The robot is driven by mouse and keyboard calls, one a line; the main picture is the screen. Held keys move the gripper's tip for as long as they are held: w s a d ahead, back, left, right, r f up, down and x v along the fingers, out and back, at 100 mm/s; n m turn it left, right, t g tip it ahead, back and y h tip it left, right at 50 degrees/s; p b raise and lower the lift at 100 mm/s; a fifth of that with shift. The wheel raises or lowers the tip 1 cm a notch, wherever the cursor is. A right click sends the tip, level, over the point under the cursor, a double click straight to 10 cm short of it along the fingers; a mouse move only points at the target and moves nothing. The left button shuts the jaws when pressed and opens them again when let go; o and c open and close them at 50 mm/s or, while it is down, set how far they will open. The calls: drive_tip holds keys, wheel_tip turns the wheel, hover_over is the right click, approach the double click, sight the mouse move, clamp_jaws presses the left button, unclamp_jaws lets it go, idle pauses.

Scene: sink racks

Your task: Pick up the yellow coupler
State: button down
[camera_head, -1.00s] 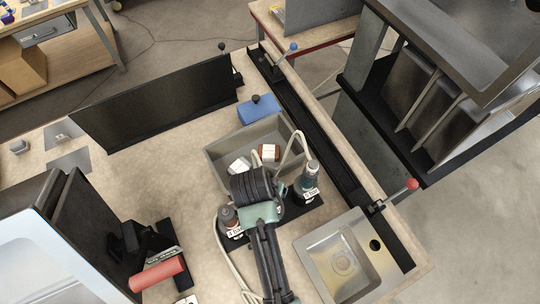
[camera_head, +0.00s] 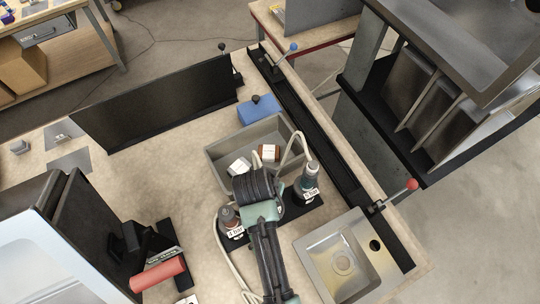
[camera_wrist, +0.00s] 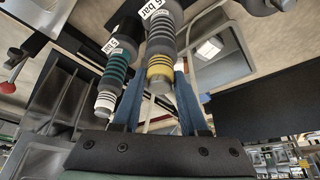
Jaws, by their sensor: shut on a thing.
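The yellow coupler (camera_wrist: 160,68) is a ringed yellow end on a dark hose fitting with a white "bar" label. In the wrist view it sits between the two blue fingers of my gripper (camera_wrist: 160,80), which are shut on it. In the head view my arm covers the coupler and the fingers. A second fitting (camera_wrist: 113,70) with green rings and a white-ringed end hangs beside it on the left in the wrist view, outside the fingers.
In the head view, labelled fittings stand left (camera_head: 230,222) and right (camera_head: 308,183) of my arm. A grey bin (camera_head: 222,155) with small boxes lies behind, with a blue box (camera_head: 258,109) beyond. A sink (camera_head: 340,255) is at the right; a red cylinder (camera_head: 158,274) lies left.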

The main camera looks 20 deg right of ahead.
wheel_tip(320, 180, up, 10)
drive_tip(key=shift+r+b, duration=0.1)
drive_tip(key=shift+b, duration=0.85)
drive_tip(key=shift+r+p, duration=0.2)
drive_tip(key=shift+p, duration=0.15)
drive_tip(key=shift+r+p, duration=0.35)
drive_tip(key=shift+r+p, duration=1.6)
drive_tip(key=shift+p, duration=0.15)
